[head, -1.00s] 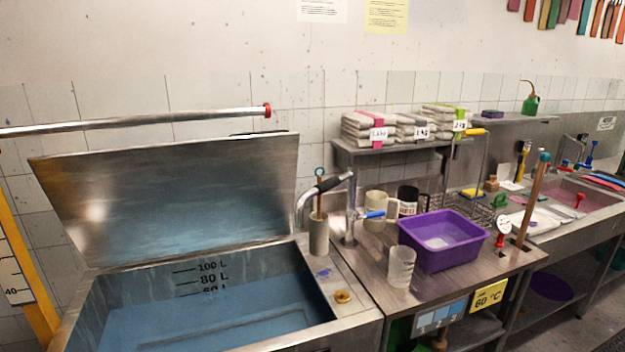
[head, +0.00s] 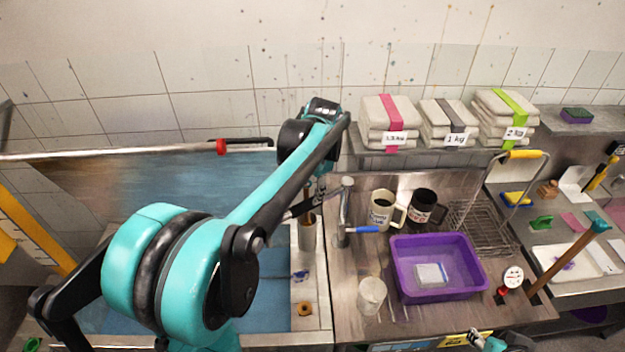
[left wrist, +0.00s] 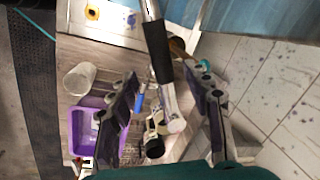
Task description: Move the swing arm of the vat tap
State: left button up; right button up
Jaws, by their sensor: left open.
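The vat tap (head: 344,215) is a grey metal column with a blue lever, standing on the counter right of the vat (head: 276,290). Its swing arm (head: 298,207) points left, partly hidden by my arm. In the left wrist view the swing arm's black grip (left wrist: 158,52) runs between the fingers of my left gripper (left wrist: 161,73). The fingers are open, one on each side, with visible gaps. In the head view my forearm hides most of the left gripper (head: 316,187). Part of my right gripper (head: 484,341) shows at the bottom edge; its fingers are unclear.
A purple tub (head: 438,289), a clear beaker (head: 371,297) and two mugs, one pale (head: 381,212) and one black (head: 424,208), stand right of the tap. A grey pot (head: 306,236) stands just left of it. Wrapped bundles (head: 388,137) lie on the shelf behind.

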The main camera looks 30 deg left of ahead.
aim_at(307, 202)
pick_arm(q)
jog(key=shift+s+a, duration=0.1)
jog(key=shift+a, duration=0.15)
jog(key=f, duration=0.6)
jog(key=shift+w+a+f, duration=0.2)
jog(key=shift+w+a, duration=0.2)
jog(key=shift+a+f+b, duration=0.1)
jog(key=shift+f+b, duration=0.2)
jog(key=shift+f, duration=0.2)
grip_shut()
